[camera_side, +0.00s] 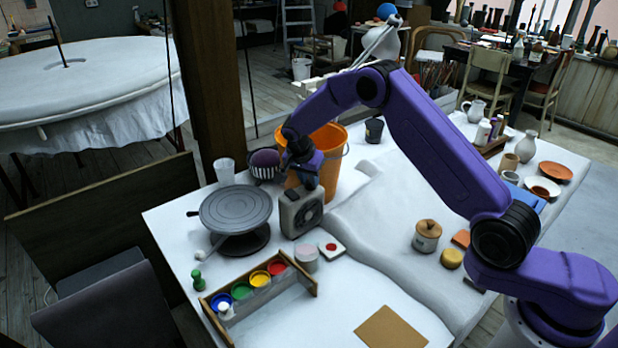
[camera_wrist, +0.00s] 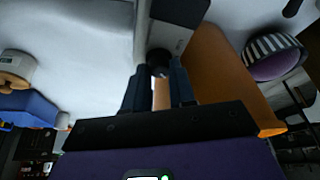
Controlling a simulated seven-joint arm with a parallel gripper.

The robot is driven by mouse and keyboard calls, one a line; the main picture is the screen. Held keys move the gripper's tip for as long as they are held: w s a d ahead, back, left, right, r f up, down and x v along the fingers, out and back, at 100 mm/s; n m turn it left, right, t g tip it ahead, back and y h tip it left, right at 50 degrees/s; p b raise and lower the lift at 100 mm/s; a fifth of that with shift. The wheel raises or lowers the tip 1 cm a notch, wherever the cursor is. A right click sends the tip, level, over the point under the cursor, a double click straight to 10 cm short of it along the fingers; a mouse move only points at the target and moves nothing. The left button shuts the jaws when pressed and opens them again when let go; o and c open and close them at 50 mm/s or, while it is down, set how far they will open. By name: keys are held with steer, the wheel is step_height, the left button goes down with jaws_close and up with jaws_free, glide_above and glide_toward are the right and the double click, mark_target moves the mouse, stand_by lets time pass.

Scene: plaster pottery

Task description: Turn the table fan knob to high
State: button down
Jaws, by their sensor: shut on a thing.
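The small grey table fan (camera_side: 302,214) stands on the white table in the side view, its round grille facing the front right. My gripper (camera_side: 304,184) points down at the fan's top and hides the knob there. In the wrist view, the dark round knob (camera_wrist: 158,57) sits at the fan's grey body (camera_wrist: 168,37). My gripper (camera_wrist: 159,72) is shut on the knob, with one finger on each side. I cannot read any setting marks on the knob.
An orange bucket (camera_side: 334,146) stands right behind the fan and close to my gripper. A grey turntable (camera_side: 236,207) is left of the fan.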

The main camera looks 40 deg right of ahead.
steer(key=c, duration=0.9)
jaws_free()
steer(key=shift+c, duration=0.2)
steer(key=v, duration=1.7)
steer(key=shift+r, duration=0.25)
